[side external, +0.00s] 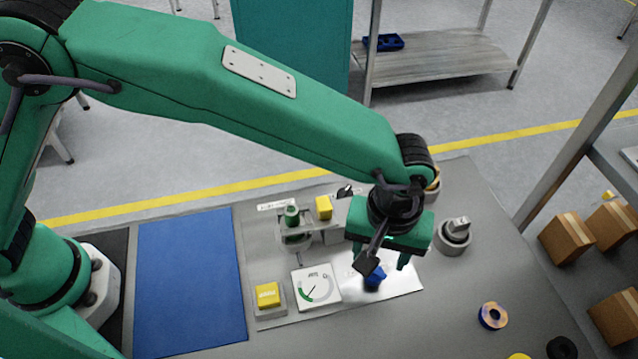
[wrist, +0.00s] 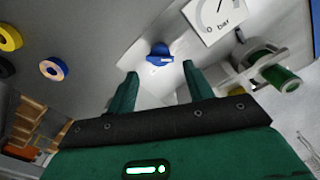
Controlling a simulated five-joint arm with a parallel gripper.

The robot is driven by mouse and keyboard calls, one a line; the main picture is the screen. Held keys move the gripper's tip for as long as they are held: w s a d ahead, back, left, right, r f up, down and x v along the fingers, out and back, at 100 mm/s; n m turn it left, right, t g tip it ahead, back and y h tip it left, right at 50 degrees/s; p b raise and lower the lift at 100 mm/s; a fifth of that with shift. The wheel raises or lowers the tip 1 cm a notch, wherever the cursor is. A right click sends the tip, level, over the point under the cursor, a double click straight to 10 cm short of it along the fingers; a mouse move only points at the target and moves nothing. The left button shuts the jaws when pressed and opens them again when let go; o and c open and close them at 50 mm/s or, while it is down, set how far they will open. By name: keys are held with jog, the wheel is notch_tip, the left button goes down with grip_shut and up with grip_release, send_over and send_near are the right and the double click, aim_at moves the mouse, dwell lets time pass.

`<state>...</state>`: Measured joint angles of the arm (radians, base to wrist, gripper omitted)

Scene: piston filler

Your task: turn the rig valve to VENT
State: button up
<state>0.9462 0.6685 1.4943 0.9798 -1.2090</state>
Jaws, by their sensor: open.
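The rig valve shows as a blue handle (side external: 375,279) on the pale plate of the rig, just right of the white gauge (side external: 316,287). In the wrist view the blue handle (wrist: 160,53) lies ahead of my fingertips, roughly centred between them. My gripper (side external: 382,264) is open and empty above the valve. Its two green fingers (wrist: 160,70) are spread and appear apart from the handle. In the side view my gripper hides part of the handle and the plate around it. I cannot read a VENT mark or tell the handle's exact setting.
A yellow block (side external: 268,295) sits left of the gauge. A green-capped part (side external: 291,216) and a yellow block (side external: 323,208) stand behind it. A tape roll (side external: 493,315) lies front right. The blue mat (side external: 190,280) is clear.

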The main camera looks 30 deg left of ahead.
aim_at(374, 273)
jog(key=shift+f, duration=2.95)
jog(key=c, duration=1)
